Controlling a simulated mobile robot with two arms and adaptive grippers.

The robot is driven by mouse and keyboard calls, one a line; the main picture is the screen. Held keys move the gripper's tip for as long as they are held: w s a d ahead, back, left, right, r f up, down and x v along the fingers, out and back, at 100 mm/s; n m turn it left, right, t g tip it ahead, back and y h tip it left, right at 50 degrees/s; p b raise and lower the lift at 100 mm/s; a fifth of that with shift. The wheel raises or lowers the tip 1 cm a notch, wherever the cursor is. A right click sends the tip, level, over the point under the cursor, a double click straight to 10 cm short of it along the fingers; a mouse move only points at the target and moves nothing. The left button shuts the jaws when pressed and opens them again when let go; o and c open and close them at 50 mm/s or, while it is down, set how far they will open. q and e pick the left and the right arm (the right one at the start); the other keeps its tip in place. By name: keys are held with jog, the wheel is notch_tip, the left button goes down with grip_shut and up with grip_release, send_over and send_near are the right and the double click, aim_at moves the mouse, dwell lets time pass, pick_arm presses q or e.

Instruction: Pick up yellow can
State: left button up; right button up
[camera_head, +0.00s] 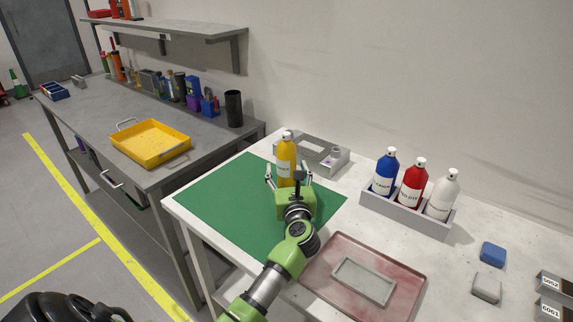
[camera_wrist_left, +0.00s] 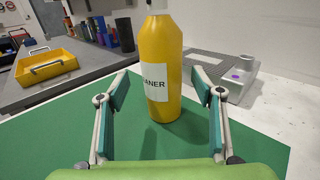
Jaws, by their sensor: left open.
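The yellow can (camera_head: 286,152) stands upright on the green mat (camera_head: 216,204) on the white table. It has a white label and a pale cap. In the left wrist view the yellow can (camera_wrist_left: 160,50) stands just beyond and between the fingers, its top cut off by the frame. My left gripper (camera_head: 288,178) is open, facing the can from the near side. In the left wrist view the left gripper (camera_wrist_left: 162,95) shows both fingers spread with a gap to the can on each side. My right gripper is not in view.
A grey holder (camera_head: 402,209) with blue, red and white bottles stands right of the mat. A grey jig (camera_head: 318,152) sits behind the can. A reddish tray (camera_head: 400,301) lies at the front. A yellow tray (camera_head: 150,153) is on the left bench.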

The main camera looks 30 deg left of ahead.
aim_at(288, 169)
pick_arm(q)
jog(key=x, duration=0.4)
jog(key=shift+w+f, duration=0.15)
jog(key=shift+w, duration=0.1)
jog(key=c, duration=1.5)
